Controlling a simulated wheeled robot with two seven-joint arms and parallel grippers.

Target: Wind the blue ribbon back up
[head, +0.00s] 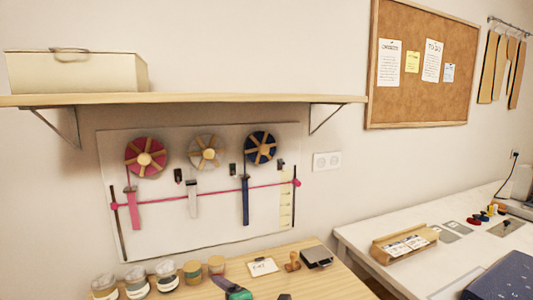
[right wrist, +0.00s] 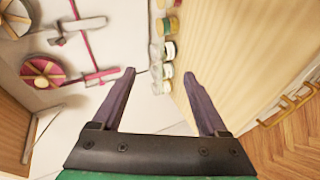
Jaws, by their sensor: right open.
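The blue ribbon (head: 245,205) hangs straight down from the blue reel (head: 261,147), the right one of three on the wall board (head: 160,235). Its lower end hangs free below a pink cord (head: 220,190) stretched across the board. My right gripper (right wrist: 160,72) is open in the right wrist view, with nothing between its fingers. The pink reel (right wrist: 45,70) lies left of its fingers in that view. The blue reel and ribbon are not visible there. My left gripper is not in view.
A pink ribbon (head: 134,211) and pale ribbon (head: 193,200) hang beside the blue one. Several jars (head: 137,281) stand on the wooden table (head: 330,286) below. A shelf (head: 190,99) runs above the board. A green and dark item (head: 236,291) shows at the bottom edge.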

